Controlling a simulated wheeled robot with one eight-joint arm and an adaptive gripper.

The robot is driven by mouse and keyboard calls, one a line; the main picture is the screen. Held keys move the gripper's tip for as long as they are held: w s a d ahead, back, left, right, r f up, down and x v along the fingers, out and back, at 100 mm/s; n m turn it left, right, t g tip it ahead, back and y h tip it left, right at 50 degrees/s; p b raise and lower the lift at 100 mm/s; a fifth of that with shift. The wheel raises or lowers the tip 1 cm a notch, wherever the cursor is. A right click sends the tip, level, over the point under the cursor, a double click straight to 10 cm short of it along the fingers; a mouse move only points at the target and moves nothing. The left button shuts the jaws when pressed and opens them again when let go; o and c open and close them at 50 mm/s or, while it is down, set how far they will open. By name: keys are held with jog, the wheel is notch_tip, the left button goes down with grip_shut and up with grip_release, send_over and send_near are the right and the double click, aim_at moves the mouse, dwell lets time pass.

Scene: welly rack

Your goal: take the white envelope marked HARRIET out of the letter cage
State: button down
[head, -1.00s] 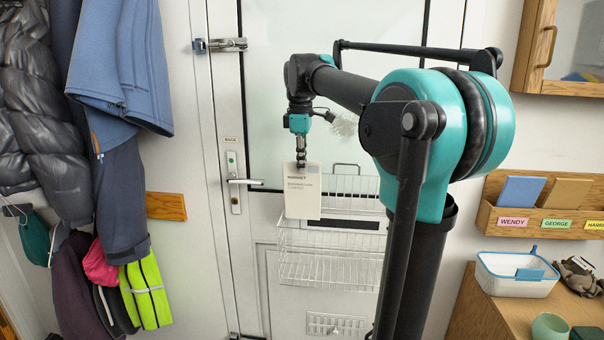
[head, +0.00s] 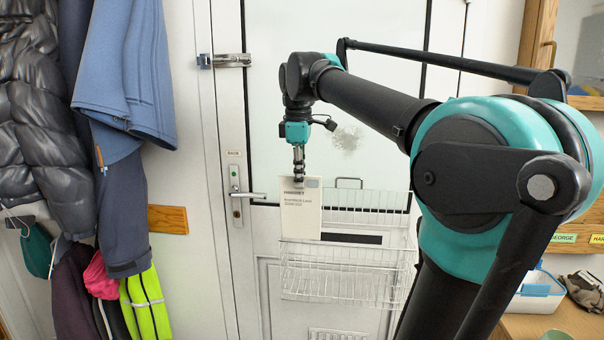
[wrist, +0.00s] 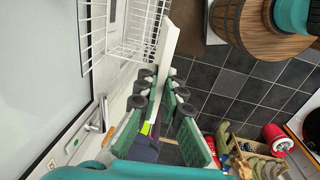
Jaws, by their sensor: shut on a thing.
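The white envelope (head: 301,222) hangs upright from my gripper (head: 298,178), which is shut on its top edge. Printed lines and a grey stamp show on its face; the bold name at the top is too blurred now to read surely, but reads HARRIET in the earlier head view. The wire letter cage (head: 350,284) is fixed to the white door. The envelope overlaps the cage's left part, its lower edge near the front rim. In the wrist view, the envelope (wrist: 166,48) is held between the green finger pads, beside the white cage wires (wrist: 140,30); I cannot tell whether they touch.
A door handle (head: 247,195) and coats (head: 115,90) are to the left. A wooden letter rack (head: 570,238) and a lunch box (head: 538,292) are at the right. In the wrist view, a wooden barrel (wrist: 255,25) and boots (wrist: 245,150) stand on dark tiles.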

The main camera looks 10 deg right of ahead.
jog(key=s+a, duration=0.2)
jog(key=s, duration=0.6)
jog(key=shift+a, duration=0.3)
